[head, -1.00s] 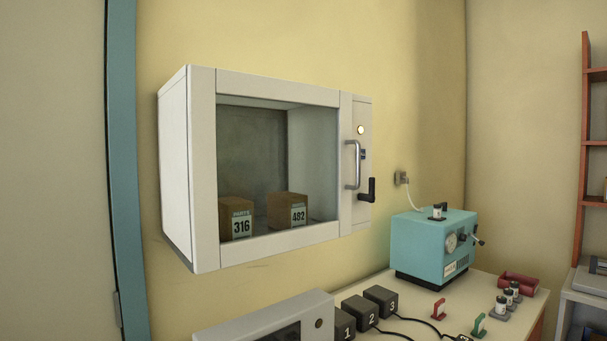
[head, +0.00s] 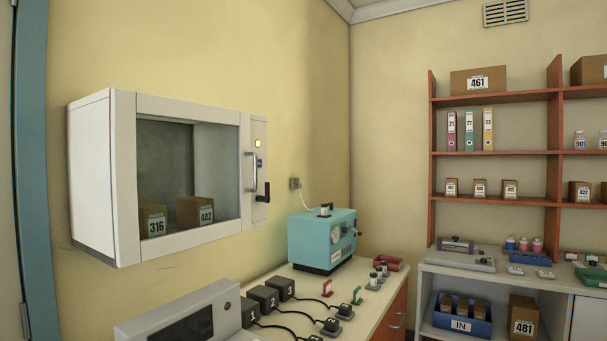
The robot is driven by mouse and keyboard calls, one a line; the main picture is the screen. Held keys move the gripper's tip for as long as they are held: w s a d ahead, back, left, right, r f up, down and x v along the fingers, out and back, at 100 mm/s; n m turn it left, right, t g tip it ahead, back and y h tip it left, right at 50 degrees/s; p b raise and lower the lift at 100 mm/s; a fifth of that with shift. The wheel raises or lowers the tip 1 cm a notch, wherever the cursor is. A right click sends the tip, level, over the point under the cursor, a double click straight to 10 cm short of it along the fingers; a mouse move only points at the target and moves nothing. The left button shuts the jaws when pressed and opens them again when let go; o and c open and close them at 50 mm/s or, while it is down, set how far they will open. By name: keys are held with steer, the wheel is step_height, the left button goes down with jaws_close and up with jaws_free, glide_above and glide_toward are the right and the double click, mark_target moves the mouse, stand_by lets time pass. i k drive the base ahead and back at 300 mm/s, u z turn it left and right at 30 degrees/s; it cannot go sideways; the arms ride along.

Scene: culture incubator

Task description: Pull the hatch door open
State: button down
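The white hatch (head: 124,178) hangs on the yellow wall at the left of the head view. Its glass door (head: 165,160) looks shut, and two brown boxes marked 316 (head: 153,220) and 482 (head: 194,211) show behind the glass. A grey vertical bar handle (head: 251,172) is on the right part of the front. My gripper is not in view.
Below the hatch, a bench (head: 386,305) holds a grey device (head: 180,318), black numbered blocks (head: 263,298) and a teal machine (head: 322,239). Orange shelves (head: 497,148) and a white cabinet (head: 560,292) stand at the right.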

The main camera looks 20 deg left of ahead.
mark_target(125, 104)
steer(key=z, duration=0.2)
steer(key=k, duration=0.45)
steer(key=z, duration=0.35)
steer(key=i, duration=1.1)
steer(key=u, duration=0.85)
steer(key=i, duration=1.15)
steer(key=u, duration=0.65)
